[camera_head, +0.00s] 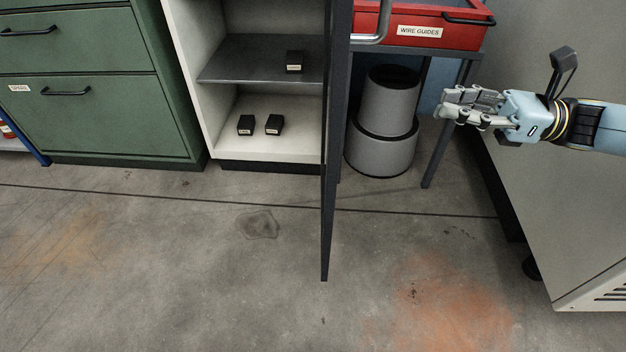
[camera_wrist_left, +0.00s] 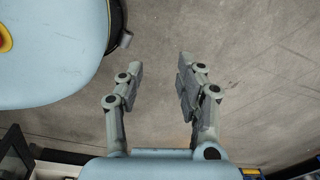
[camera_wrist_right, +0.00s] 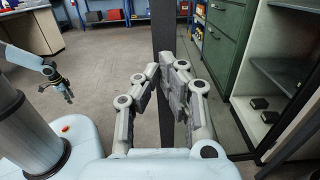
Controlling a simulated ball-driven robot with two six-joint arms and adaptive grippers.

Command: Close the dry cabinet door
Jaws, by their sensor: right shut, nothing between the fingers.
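The dry cabinet (camera_head: 185,75) is pale, with a grey shelf and its front open. Its dark-framed door (camera_head: 330,200) stands wide open, nearly edge-on in the head view. A silver handle (camera_head: 378,28) shows on the door's right side. My right gripper (camera_head: 470,108) is shut and empty, to the right of the door and apart from it in the picture. In the right wrist view, a dark upright door frame (camera_wrist_right: 163,30) stands beyond the fingers; contact cannot be judged. My left gripper (camera_wrist_left: 161,65) is open and empty over bare floor, outside the head view.
Small dark boxes (camera_head: 274,124) sit inside the cabinet. A green drawer cabinet (camera_head: 90,110) stands left. A red "WIRE GUIDES" drawer (camera_head: 430,25) and grey bin (camera_head: 385,145) are behind the door, right. A large grey unit (camera_head: 570,220) borders the right. The front floor is clear.

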